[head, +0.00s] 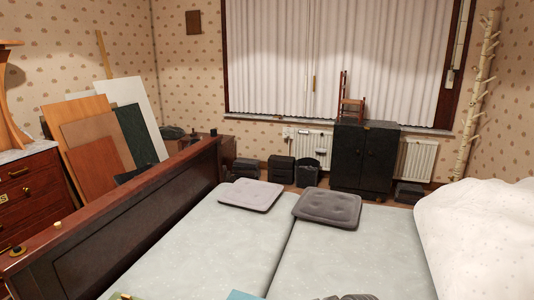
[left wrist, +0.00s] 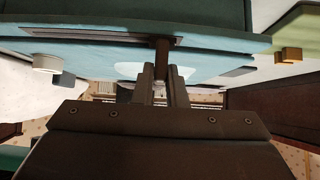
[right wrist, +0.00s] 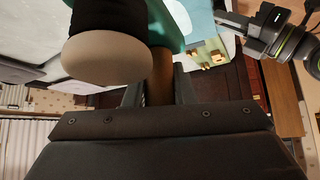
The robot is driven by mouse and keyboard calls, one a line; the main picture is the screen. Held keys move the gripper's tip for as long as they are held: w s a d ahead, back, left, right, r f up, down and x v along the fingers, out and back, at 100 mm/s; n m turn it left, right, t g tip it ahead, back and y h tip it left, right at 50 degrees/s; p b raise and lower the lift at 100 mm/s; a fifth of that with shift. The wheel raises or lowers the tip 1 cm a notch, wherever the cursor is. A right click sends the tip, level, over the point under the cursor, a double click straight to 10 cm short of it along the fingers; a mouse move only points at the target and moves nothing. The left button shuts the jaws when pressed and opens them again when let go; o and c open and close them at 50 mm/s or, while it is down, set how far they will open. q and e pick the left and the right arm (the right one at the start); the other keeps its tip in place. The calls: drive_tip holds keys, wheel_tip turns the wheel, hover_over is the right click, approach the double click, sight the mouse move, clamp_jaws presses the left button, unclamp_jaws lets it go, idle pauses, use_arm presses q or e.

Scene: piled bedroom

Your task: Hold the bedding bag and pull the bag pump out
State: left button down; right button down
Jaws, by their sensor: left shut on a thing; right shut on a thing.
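The bedding bag (left wrist: 110,50) is a flat teal-blue thing across the top of the left wrist view. A brown handle (left wrist: 162,52) stands on its edge. My left gripper (left wrist: 163,80) is shut on that handle. In the right wrist view, a black cylinder with a rounded beige end, which looks like the bag pump (right wrist: 106,57), lies close to the camera. My right gripper (right wrist: 159,92) is shut on a brown part (right wrist: 160,70) beside it, apparently its handle. Teal bag surface shows behind. Whether pump and bag still join is hidden.
The bed mattress (head: 250,225) carries a light cushion (head: 251,195) and a dark cushion (head: 327,208). White bedding (head: 475,235) is heaped at the right. The dark wooden bed board (head: 110,225) runs along the left. A black cabinet (head: 364,157) stands beyond.

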use_arm(q)
drive_tip(key=c, duration=2.1)
unclamp_jaws()
drive_tip(key=o, duration=2.1)
